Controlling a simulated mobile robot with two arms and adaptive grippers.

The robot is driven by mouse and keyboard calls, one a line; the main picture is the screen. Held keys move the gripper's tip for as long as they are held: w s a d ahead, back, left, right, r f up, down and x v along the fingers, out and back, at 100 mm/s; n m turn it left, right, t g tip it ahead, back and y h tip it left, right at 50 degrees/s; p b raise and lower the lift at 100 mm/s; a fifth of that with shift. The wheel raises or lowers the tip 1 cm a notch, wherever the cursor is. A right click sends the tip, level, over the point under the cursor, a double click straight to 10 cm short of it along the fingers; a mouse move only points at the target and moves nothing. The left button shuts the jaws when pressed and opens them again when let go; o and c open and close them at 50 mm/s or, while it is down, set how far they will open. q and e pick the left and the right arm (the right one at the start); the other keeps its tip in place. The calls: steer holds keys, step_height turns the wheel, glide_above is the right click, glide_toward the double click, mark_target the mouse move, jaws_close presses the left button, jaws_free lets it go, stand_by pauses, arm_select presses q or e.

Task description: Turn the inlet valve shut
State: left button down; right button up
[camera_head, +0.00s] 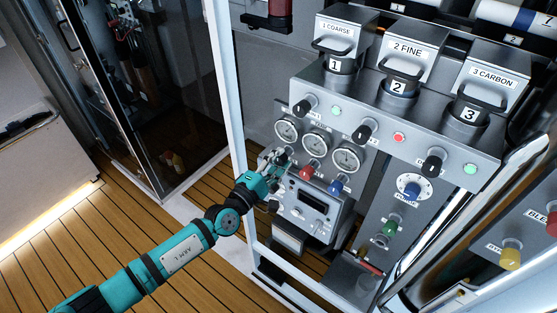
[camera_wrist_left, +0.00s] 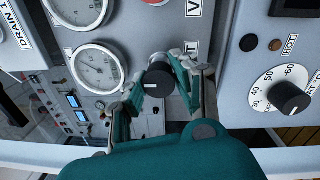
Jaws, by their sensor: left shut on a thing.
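My left gripper (camera_head: 279,158) reaches up to the panel just below the leftmost gauge in the head view. My right gripper is not in view.
Round gauges (camera_head: 317,144) sit close above the gripper, with a red knob (camera_head: 306,173) and a blue knob (camera_head: 336,186) to its right. A display box (camera_head: 312,203) lies just below. A white frame post (camera_head: 228,95) stands left of the panel. The wooden floor is clear.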

arm_select(q)
steer(key=c, duration=1.3)
jaws_free()
steer(key=shift+f, duration=0.15)
steer(key=o, duration=0.3)
steer(key=shift+a, duration=0.1)
steer(key=shift+s, duration=0.15)
steer(key=v, duration=1.2)
